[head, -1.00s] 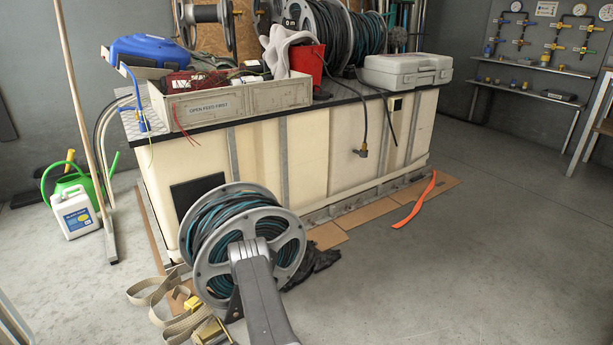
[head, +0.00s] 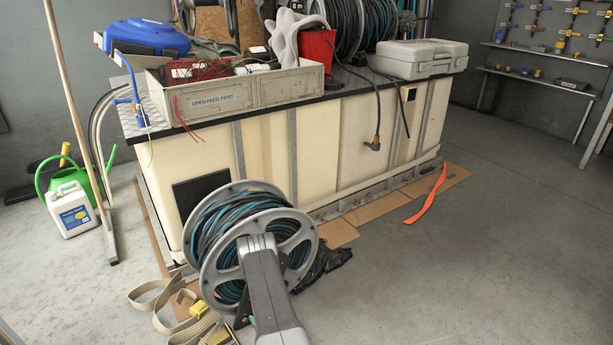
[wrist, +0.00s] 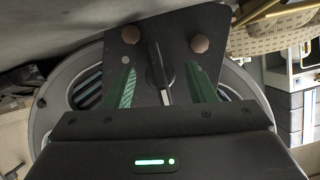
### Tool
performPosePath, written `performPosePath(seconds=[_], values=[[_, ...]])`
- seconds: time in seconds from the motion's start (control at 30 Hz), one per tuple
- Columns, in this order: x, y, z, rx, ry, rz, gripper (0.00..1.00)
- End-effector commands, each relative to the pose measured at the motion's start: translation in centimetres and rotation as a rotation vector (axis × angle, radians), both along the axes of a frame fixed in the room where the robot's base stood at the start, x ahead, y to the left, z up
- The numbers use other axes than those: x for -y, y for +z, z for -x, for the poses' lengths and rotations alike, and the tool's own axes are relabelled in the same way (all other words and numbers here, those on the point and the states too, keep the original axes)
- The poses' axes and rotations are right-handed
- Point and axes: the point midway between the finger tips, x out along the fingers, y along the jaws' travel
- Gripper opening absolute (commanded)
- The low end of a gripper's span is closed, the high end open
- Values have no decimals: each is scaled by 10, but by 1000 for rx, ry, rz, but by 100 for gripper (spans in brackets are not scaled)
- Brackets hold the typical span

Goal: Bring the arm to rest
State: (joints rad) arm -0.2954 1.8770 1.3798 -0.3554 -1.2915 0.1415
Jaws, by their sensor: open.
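The grey hose reel (head: 210,272) with dark and teal hose stands on the floor in front of the cream tank in the head view. My grey arm (head: 266,295) reaches up from the bottom edge and covers part of the reel's front; my gripper cannot be made out there. In the wrist view my gripper (wrist: 160,82) has its two green fingers apart, in front of a dark plate (wrist: 185,35) with two brown bolts. A black lever (wrist: 157,68) on the plate shows between the fingers; whether they touch it I cannot tell. The reel rim (wrist: 50,105) shows behind.
The cream tank (head: 320,150) blocks the way behind the reel. Webbing strap (head: 150,298) lies on the floor left of the reel, and a black crumpled sheet (head: 325,262) lies right of it. A white jug (head: 72,212) stands at left.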

Motion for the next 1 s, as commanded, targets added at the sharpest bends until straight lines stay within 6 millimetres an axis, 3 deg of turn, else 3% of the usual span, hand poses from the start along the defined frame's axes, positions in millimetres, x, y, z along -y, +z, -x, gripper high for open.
performPosePath(seconds=[0.7, 1.0], values=[[3, -2, -2, -318, -1, -471, 50], [3, -2, -2, -389, 1, -577, 50]])
